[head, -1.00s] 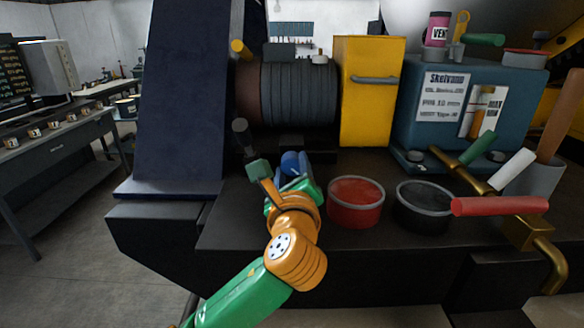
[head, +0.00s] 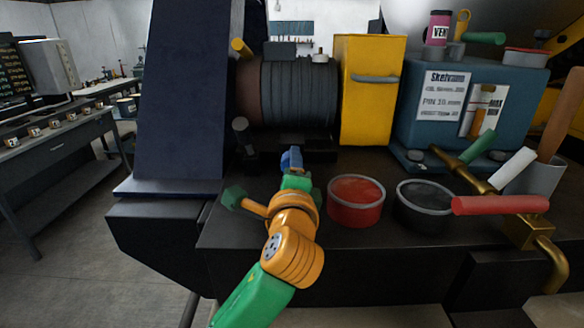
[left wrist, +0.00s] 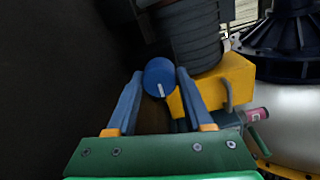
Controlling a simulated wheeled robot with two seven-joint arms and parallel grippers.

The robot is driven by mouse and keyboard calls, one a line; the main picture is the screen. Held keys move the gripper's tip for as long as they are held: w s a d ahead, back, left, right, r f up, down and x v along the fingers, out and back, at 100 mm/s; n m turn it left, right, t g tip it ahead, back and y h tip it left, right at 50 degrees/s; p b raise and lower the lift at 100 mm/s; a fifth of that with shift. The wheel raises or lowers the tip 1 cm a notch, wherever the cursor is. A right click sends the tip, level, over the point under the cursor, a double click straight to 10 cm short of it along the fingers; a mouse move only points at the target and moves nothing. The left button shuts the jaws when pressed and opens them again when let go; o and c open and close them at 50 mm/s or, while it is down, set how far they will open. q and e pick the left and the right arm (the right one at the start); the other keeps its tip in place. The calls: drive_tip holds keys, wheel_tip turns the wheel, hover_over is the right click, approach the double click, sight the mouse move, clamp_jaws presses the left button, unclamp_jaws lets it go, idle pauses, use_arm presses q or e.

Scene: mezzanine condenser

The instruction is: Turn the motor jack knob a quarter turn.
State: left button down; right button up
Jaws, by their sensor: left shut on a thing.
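The motor jack knob (left wrist: 159,76) is a round blue knob with a white pointer line; in the left wrist view the line points down towards my gripper's palm. My left gripper (left wrist: 160,78) has its two blue fingers on either side of the knob, shut on it. In the head view the left gripper (head: 291,160) reaches in at the foot of the ribbed dark motor (head: 298,95), and its fingers and wrist hide the knob. My right gripper is not in view.
A red-filled tin (head: 356,200) and a dark-filled tin (head: 423,205) stand right of my left wrist. A short black post (head: 241,133) stands to its left. A yellow box (head: 370,90), a blue box (head: 505,72) and a brass pipe with a red handle (head: 500,205) are further right.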

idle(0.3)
use_arm(q)
drive_tip(key=shift+c, duration=1.4)
unclamp_jaws()
drive_tip(key=s+b, duration=0.2)
drive_tip(key=s, duration=0.5)
drive_tip(key=shift+s+b, duration=0.1)
drive_tip(key=shift+b, duration=0.25)
